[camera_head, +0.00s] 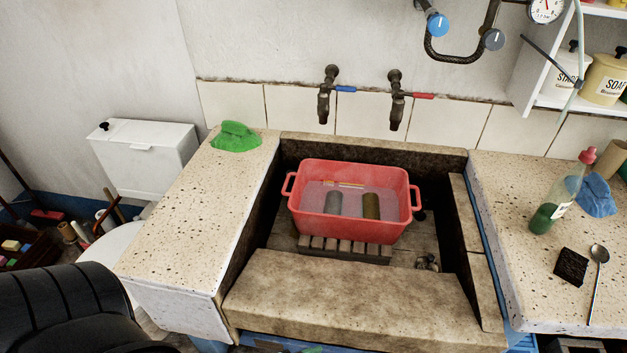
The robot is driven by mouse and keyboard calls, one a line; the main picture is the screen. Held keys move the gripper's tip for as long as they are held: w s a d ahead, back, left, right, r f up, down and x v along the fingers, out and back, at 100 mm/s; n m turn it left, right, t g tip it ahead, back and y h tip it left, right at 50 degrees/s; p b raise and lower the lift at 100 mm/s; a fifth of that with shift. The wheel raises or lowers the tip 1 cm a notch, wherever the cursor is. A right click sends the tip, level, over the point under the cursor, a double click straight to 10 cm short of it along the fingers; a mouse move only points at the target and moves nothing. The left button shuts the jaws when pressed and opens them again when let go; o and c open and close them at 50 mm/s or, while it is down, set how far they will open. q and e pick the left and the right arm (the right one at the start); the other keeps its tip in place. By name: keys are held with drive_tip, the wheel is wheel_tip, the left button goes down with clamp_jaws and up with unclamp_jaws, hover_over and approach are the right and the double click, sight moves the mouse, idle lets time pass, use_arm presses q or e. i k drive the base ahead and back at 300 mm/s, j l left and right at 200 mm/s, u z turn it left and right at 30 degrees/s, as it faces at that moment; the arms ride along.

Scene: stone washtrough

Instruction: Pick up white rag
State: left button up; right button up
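No white rag can be made out in the head view. A crumpled green cloth (235,136) lies on the left stone counter near the wall. A crumpled blue cloth (597,195) lies on the right counter beside a bottle. Neither of my grippers is in view.
A red tub (349,228) holding water, two cylinders and a brush stands on a slatted rack (345,249) in the stone trough (350,295). The right counter holds a green-liquid bottle (543,217), black sponge (571,267) and spoon (595,280). Taps (325,100) overhang the trough. The left counter (205,205) is mostly clear.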

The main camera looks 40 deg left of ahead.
sight(334, 200)
drive_tip(key=u, duration=1.05)
